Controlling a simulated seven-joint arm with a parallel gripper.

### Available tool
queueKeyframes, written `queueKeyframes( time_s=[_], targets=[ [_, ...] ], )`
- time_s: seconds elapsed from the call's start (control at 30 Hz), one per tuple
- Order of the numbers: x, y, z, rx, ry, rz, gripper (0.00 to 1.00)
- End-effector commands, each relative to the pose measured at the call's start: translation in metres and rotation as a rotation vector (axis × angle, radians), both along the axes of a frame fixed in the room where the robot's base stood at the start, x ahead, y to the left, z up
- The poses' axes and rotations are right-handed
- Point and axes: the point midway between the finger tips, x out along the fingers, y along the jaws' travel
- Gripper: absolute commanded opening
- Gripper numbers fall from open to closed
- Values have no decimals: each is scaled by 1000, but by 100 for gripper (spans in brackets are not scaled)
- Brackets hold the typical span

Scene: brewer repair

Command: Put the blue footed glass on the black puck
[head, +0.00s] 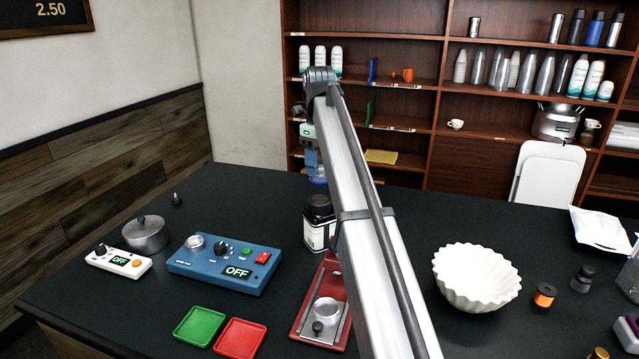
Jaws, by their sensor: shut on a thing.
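My gripper (311,160) hangs over the far part of the dark table, left of my arm's long link in the head view. It is shut on a small blue thing, which I take to be the blue footed glass (318,181). Only a sliver of the glass shows below the fingers, and its foot cannot be made out. The arm hides the area to its right. I cannot make out a black puck; it may be hidden behind the arm or the jar.
A dark jar with a white label (318,222) stands just in front of my gripper. A red stand (305,318), a blue control box (222,265) and a lidded pot (146,233) are nearer and left. A white fluted bowl (476,278) stands right. The far left table is mostly clear.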

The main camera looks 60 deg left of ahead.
Motion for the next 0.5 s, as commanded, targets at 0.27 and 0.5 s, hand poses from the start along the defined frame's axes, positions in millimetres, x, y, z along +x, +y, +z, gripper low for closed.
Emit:
queueKeyframes(
  time_s=[0.27,0.5],
  targets=[
    [0,-1,-26,0,0,0,22],
    [0,-1,-53,1,0,0,22]
  ],
)
